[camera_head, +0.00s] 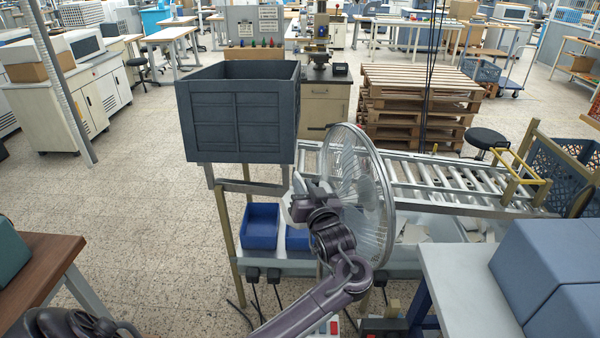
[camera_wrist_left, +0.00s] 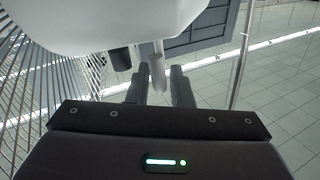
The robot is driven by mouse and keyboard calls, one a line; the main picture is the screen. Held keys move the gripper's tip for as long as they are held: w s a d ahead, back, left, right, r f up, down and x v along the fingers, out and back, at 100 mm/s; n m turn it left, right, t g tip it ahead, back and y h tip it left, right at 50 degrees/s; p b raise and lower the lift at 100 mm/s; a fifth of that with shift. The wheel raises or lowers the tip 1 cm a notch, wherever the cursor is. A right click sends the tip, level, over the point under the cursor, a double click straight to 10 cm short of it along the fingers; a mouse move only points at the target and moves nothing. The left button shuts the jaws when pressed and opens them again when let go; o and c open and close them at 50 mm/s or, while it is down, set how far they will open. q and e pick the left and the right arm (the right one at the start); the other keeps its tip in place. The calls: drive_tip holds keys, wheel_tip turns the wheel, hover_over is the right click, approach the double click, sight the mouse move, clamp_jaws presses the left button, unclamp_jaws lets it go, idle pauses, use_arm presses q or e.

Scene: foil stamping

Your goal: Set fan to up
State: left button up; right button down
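The fan (camera_head: 372,190) stands in the middle of the head view, its round wire guard seen nearly edge-on. My left gripper (camera_head: 304,196) is at the back of the fan, partly hidden by its own wrist. In the left wrist view, the white fan housing (camera_wrist_left: 120,25) fills the top and the wire guard is at the left. A pale rod-like knob (camera_wrist_left: 157,72) hangs below the housing. The left gripper's two dark fingers (camera_wrist_left: 159,88) stand on either side of it, apart; I cannot tell whether they touch it. My right gripper is not in view.
A grey crate (camera_head: 238,112) stands on a rack behind and left of the fan. Blue bins (camera_head: 261,226) sit on the rack below. A roller conveyor (camera_head: 450,187) runs to the right. Blue boxes (camera_head: 550,262) rest on a table at the right. The floor at left is open.

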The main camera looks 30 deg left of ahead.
sight(298, 175)
use_arm(q)
drive_tip(key=shift+p+x, duration=0.45)
drive_tip(key=shift+x, duration=1.15)
clamp_jaws()
